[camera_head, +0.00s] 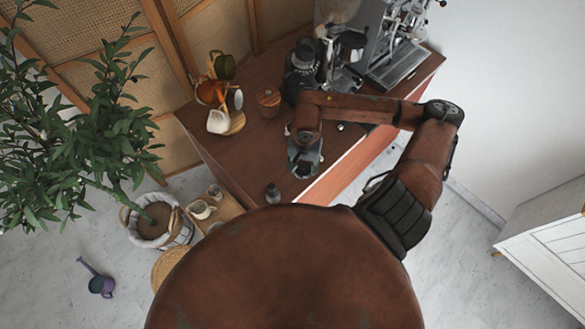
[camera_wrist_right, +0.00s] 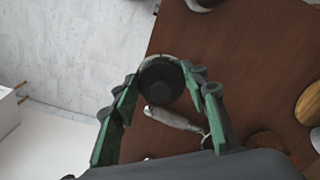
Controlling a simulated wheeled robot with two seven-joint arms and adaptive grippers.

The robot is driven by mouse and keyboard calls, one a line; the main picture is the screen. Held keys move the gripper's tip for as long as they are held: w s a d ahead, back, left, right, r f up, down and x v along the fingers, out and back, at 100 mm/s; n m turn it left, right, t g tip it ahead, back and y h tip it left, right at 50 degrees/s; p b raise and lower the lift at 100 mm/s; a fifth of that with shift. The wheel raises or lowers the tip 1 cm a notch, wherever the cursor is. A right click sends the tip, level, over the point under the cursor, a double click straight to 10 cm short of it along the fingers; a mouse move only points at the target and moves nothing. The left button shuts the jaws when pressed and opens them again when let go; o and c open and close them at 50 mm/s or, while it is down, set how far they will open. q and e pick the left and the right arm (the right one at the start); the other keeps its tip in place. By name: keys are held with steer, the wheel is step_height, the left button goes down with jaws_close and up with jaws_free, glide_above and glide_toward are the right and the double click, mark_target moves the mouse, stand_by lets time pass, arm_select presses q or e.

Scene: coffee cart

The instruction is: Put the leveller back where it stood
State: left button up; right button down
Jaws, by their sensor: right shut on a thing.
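My right gripper (camera_head: 304,164) is over the front part of the brown cart top (camera_head: 215,130), pointing down. In the right wrist view its green-lined fingers (camera_wrist_right: 160,88) stand on either side of a round black thing with a pale metal rim, which looks like the leveller (camera_wrist_right: 160,80). The gripper is shut on it. In the head view the gripper and arm hide the leveller. I cannot tell whether its underside touches the cart top. My left gripper is out of both views.
A small dark item (camera_head: 272,193) stands near the cart's front corner. A wooden-lidded jar (camera_head: 269,102), a cup stand (camera_head: 236,123), a black grinder (camera_head: 300,70) and the espresso machine (camera_head: 395,65) stand behind. A pale handle-like thing (camera_wrist_right: 173,119) lies beside the leveller. Some bare wood lies left of the gripper.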

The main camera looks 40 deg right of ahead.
steer(key=w+f, duration=0.3)
steer(key=w+f+p, duration=0.1)
steer(key=f, duration=0.1)
steer(key=shift+w+a+f, duration=0.1)
steer(key=shift+w+a, duration=0.05)
steer(key=shift+a, duration=0.25)
step_height(320, 180, down, 3)
steer(key=shift+w+r+p, duration=0.1)
steer(key=shift+p, duration=0.75)
steer(key=shift+f, duration=0.35)
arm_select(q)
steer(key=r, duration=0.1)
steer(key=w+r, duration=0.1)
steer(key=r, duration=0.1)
arm_select(e)
steer(key=shift+w+f, duration=0.1)
steer(key=shift+f, duration=0.1)
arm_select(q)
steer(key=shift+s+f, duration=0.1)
arm_select(e)
steer(key=c, duration=1.2)
jaws_free()
steer(key=shift+o, duration=0.2)
